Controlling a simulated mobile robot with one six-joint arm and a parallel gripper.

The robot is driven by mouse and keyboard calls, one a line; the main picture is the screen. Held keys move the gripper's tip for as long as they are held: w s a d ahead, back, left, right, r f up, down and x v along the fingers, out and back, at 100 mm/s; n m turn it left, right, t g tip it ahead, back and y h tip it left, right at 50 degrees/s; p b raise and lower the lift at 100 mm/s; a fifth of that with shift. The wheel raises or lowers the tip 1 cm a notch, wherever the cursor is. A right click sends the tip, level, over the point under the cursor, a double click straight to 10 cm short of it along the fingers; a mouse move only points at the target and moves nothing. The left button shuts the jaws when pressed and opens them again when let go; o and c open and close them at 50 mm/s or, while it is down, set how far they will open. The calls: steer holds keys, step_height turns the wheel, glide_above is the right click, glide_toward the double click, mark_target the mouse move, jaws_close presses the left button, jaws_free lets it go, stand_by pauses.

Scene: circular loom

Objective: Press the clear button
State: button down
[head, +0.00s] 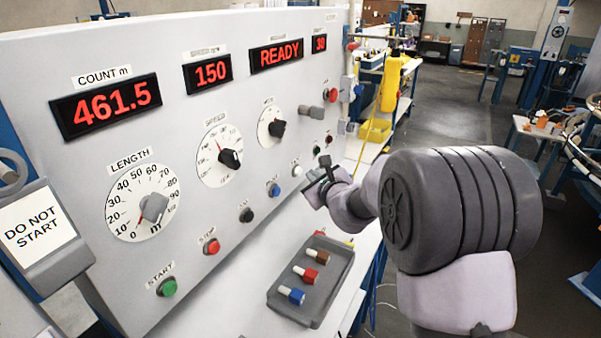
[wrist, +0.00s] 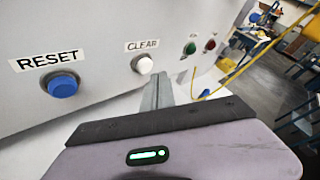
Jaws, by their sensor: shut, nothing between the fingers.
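The clear button (wrist: 145,65) is a round white button under a CLEAR label on the pale grey panel in the wrist view. It also shows in the head view (head: 297,170), between the blue reset button and a small green one. My gripper (wrist: 160,90) is shut and empty, its grey fingers pressed together. In the wrist view the fingertips appear just right of and below the clear button; I cannot tell the exact gap to the panel. In the head view my gripper (head: 317,180) is at the panel's right part, close to the white button.
The blue reset button (wrist: 62,85) is left of the clear button. A green button (wrist: 190,48) and a red button (wrist: 210,45) are right of it. A grey tray (head: 325,289) with coloured pegs lies on the shelf below. A yellow cable (wrist: 240,70) hangs at the right.

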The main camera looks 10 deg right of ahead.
steer(key=shift+a, duration=0.1)
stand_by(0.3)
steer(key=shift+w+a, duration=0.25)
steer(key=shift+w+a+b, duration=0.25)
steer(key=shift+a+b, duration=0.1)
stand_by(0.8)
steer(key=shift+s+d, duration=0.5)
steer(key=shift+d, duration=0.2)
steer(key=s+d, duration=0.1)
steer(key=d, duration=0.1)
steer(key=s+d, duration=0.2)
stand_by(0.5)
